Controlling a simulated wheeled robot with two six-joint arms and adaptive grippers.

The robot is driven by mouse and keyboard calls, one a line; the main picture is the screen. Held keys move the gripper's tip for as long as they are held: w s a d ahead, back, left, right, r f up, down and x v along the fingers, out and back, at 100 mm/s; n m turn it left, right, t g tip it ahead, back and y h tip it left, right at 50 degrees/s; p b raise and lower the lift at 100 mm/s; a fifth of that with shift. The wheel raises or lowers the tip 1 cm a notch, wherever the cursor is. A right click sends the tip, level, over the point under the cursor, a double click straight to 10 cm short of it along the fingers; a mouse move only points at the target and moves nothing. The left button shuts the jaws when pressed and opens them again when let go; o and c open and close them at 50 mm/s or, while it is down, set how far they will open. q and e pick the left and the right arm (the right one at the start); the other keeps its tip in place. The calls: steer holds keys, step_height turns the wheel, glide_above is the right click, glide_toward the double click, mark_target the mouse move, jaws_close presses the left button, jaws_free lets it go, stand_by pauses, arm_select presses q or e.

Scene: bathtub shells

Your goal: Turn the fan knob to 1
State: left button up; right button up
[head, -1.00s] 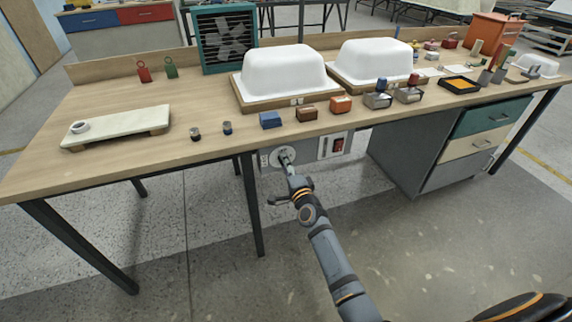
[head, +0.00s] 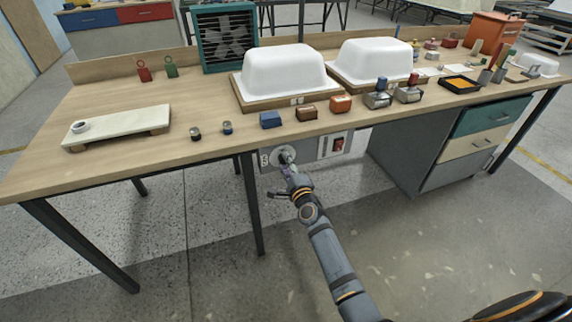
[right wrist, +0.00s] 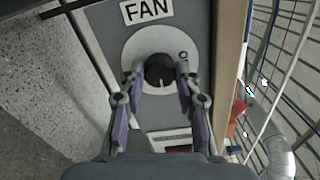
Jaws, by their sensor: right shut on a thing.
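The fan knob (right wrist: 160,72) is black with a white pointer line, which points down in the right wrist view. It sits on a round light dial plate (right wrist: 147,48) with a 0 mark at its upper right; no 1 is visible. The FAN label (right wrist: 146,10) is above it. My right gripper (right wrist: 160,76) is shut on the knob, one finger on each side. In the head view my right gripper (head: 287,164) is at the panel under the table's front edge and hides most of the knob. My left gripper is not in view.
The teal fan (head: 225,40) stands at the back of the wooden table (head: 110,110). The grey panel (head: 305,152) carries a red switch (head: 339,145) to the right of the dial. A drawer cabinet (head: 410,160) stands further right. Open floor lies in front.

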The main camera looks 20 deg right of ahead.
steer(key=o, duration=1)
steer(key=shift+o, duration=0.8)
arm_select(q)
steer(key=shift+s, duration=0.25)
arm_select(e)
steer(key=s, duration=1.2)
steer(key=shift+d, duration=0.2)
